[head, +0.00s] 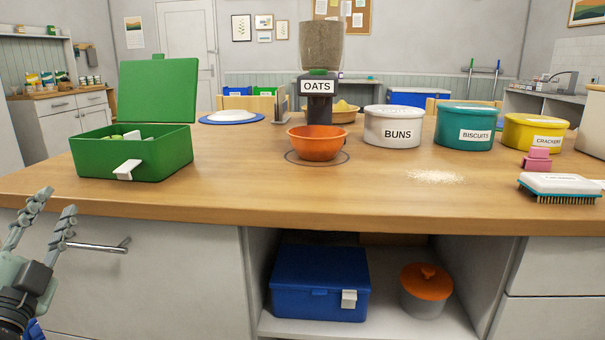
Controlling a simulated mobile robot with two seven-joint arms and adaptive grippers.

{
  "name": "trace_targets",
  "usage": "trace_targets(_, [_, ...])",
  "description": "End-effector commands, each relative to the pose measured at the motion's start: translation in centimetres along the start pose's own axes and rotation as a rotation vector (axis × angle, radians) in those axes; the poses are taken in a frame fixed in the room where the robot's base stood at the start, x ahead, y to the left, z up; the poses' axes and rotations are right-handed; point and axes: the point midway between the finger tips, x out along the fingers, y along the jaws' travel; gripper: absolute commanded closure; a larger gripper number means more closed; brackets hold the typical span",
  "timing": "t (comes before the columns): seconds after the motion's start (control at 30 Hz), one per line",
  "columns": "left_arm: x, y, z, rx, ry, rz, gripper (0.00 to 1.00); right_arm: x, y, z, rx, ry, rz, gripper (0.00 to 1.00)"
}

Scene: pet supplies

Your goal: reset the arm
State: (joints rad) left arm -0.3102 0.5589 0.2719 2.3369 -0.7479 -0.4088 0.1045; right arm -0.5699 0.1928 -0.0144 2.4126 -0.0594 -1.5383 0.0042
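My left gripper (45,215) is at the lower left, in front of the drawer and below the counter's front edge. Its two fingers point up and stand apart, with nothing between them. It is clear of the counter and of the green box above it. My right gripper and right arm do not show.
The wooden counter (270,187) holds an open green box (165,158), an orange bowl (318,145) under the OATS dispenser (320,60), labelled tubs (393,115), spilled crumbs (435,176) and a brush (560,188). A drawer handle (98,246) sticks out near my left gripper.

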Motion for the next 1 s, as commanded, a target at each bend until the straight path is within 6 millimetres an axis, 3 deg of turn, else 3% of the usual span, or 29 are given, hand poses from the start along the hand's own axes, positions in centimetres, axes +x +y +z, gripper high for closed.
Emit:
trace_targets(0.1, [-4.0, 6.5, 5.0, -0.18, -0.282, 0.147, 0.69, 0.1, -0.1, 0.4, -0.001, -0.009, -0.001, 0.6])
trace_targets(0.2, [-8.5, 12.1, 7.8, -0.293, -0.497, 0.286, 0.69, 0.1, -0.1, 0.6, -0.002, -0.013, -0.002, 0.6])
trace_targets(0.3, [-14.0, 17.2, 9.2, -0.378, -0.692, 0.436, 0.69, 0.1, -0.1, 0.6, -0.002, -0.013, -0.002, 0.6])
trace_targets(0.4, [-19.6, 21.3, 9.2, -0.441, -0.856, 0.585, 0.69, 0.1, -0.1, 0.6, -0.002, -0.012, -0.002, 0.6])
trace_targets(0.6, [-28.5, 26.0, 7.5, -0.506, -1.077, 0.828, 0.69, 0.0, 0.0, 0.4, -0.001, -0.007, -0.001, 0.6])
trace_targets(0.8, [-35.0, 28.1, 5.1, -0.537, -1.214, 1.014, 0.69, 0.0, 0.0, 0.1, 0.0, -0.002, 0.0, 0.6])
trace_targets(0.87, [-36.8, 28.5, 4.3, -0.541, -1.249, 1.069, 0.69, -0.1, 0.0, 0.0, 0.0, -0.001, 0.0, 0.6])
trace_targets(0.9, [-36.2, 29.2, 4.8, -0.538, -1.248, 1.066, 0.69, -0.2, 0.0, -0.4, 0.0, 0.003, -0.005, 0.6])
trace_targets(1.0, [-36.4, 31.4, 5.6, -0.541, -1.251, 1.078, 0.69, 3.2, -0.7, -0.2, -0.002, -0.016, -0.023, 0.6])
